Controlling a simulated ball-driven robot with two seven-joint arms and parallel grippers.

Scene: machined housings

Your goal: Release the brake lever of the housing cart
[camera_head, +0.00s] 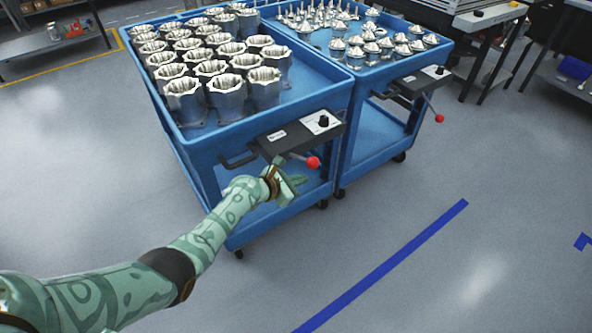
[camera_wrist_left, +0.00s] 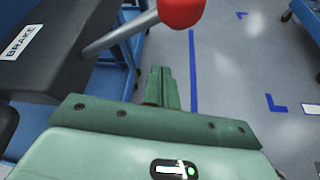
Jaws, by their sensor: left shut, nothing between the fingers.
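The housing cart (camera_head: 265,118) is the blue cart on the left, with silver machined housings in its tray. A dark box at its front end carries the brake lever, a metal rod with a red ball knob (camera_head: 313,162). My left gripper (camera_head: 295,184) is just below and left of the knob, shut and empty. In the left wrist view the red knob (camera_wrist_left: 181,10) and its rod (camera_wrist_left: 118,36) are close beyond the shut fingers (camera_wrist_left: 162,88), seemingly apart from them. The box label reads "BRAKE" (camera_wrist_left: 21,42). My right gripper is out of view.
A second blue cart (camera_head: 375,130) with silver pointed parts stands close on the right, with its own red-knobbed lever (camera_head: 439,118). A black handle (camera_head: 238,160) sticks out left of the box. The floor in front, with a blue line (camera_head: 385,265), is clear.

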